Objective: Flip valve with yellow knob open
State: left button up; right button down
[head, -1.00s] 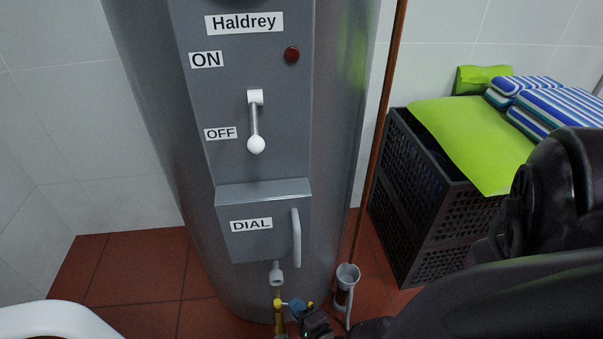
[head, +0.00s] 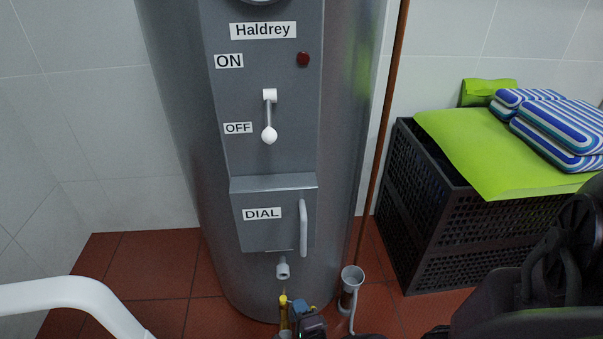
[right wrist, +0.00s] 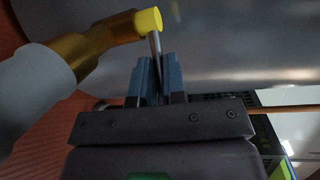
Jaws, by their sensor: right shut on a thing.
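The valve is a brass fitting on a pipe low in front of the grey boiler, with a yellow knob (head: 283,299) at its top. The yellow knob (right wrist: 148,22) also shows in the right wrist view, at the end of the brass body (right wrist: 88,45). A thin metal lever (right wrist: 155,46) runs from the knob down between my blue fingertips. My right gripper (right wrist: 155,78) is shut on this lever, close below the knob. In the head view my right gripper (head: 298,308) is small at the bottom edge, just right of the valve. My left gripper is not in view.
The boiler (head: 345,130) stands right behind the valve, with a white-tipped switch lever (head: 269,125) hanging at OFF. A grey cup-like drain (head: 351,278) and a copper pipe (head: 383,130) are to the right. A black crate (head: 440,235) stands further right. A white curved bar (head: 70,292) crosses the lower left.

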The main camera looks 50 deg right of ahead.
jog(key=shift+s+d+f, duration=0.2)
jog(key=shift+s+d, duration=0.3)
jog(key=c, duration=1.2)
grip_release()
jog(key=shift+c, duration=0.2)
jog(key=shift+o, duration=0.3)
jog(key=shift+w+a+r, duration=0.15)
jog(key=shift+w+a, duration=0.05)
jog(key=shift+a, duration=0.1)
